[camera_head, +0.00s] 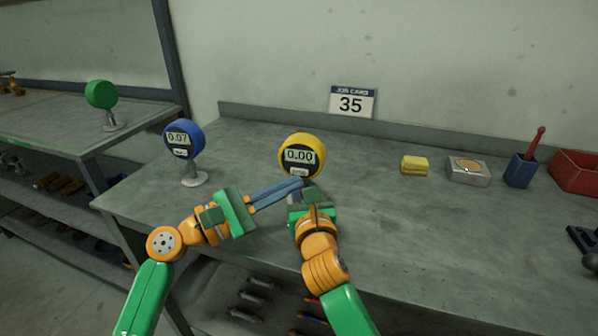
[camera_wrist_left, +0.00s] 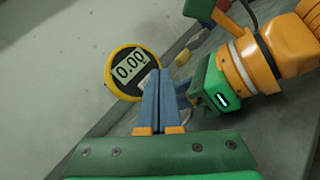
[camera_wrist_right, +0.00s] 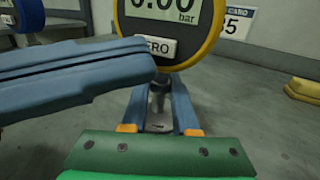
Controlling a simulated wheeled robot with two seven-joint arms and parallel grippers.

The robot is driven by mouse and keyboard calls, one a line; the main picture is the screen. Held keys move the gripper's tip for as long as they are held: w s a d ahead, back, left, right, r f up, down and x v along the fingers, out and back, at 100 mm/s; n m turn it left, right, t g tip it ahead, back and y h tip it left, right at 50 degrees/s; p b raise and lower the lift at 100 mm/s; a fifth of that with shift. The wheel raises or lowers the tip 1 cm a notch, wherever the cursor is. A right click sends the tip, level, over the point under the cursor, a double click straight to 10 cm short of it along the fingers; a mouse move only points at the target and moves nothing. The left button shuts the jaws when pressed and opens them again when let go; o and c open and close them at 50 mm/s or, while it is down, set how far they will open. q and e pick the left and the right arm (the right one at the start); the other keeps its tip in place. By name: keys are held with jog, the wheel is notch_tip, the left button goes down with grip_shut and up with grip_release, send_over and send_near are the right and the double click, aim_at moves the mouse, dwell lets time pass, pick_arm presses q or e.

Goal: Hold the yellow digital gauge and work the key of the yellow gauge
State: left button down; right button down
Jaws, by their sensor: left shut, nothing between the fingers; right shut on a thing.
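The yellow digital gauge (camera_head: 302,153) stands upright on the bench and reads 0.00; it also shows in the left wrist view (camera_wrist_left: 128,72). In the right wrist view the gauge (camera_wrist_right: 212,40) is cut off at the top, and its ZERO key (camera_wrist_right: 158,46) is partly covered. My right gripper (camera_wrist_right: 160,92) is shut on the gauge's stem below the dial. My left gripper (camera_head: 300,184) is shut and empty, its fingertips just in front of the gauge's lower face, near the key. I cannot tell whether they touch the key.
A blue gauge (camera_head: 180,140) reading 0.07 stands to the left. A job card 35 (camera_head: 351,102) is at the back. A yellow block (camera_head: 414,165), a small tin (camera_head: 468,171), a blue cup (camera_head: 521,170) and a red bin (camera_head: 578,172) stand to the right. The bench's front right is mostly clear.

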pick_arm(q)
jog(key=shift+s+a, duration=0.2)
jog(key=shift+s, duration=0.6)
jog(key=shift+s+a, duration=0.15)
jog(key=shift+s, duration=0.7)
jog(key=shift+s+a, duration=0.2)
jog(key=shift+s, duration=0.6)
pick_arm(e)
jog(key=c, duration=0.6)
grip_release()
